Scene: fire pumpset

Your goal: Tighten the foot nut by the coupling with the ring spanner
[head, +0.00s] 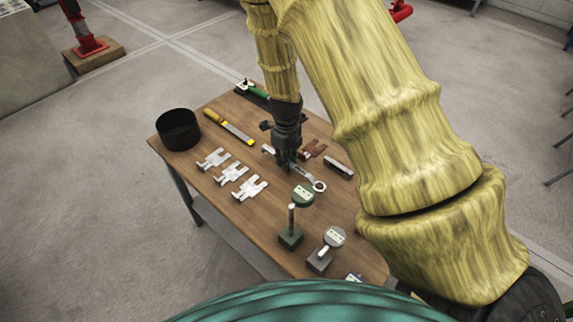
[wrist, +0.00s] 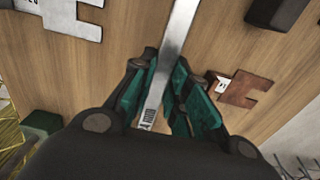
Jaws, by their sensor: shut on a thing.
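The ring spanner (head: 309,177) is silver and lies low over the wooden table, its ring end pointing toward the lower right in the head view. My gripper (head: 286,164) points down at its shank. In the wrist view the long bright shank (wrist: 179,34) runs between the green fingers of my gripper (wrist: 163,68), which are shut on it. Whether the spanner still touches the table I cannot tell. The foot nut and the coupling do not show in either view.
The wooden table (head: 190,192) carries a black pot (head: 178,129), a yellow-handled file (head: 229,127), pale slotted shims (head: 249,187), a brown shim (wrist: 246,88), a dark block (head: 339,167) and two gauges on stands (head: 291,237). A red stand (head: 90,46) is far left.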

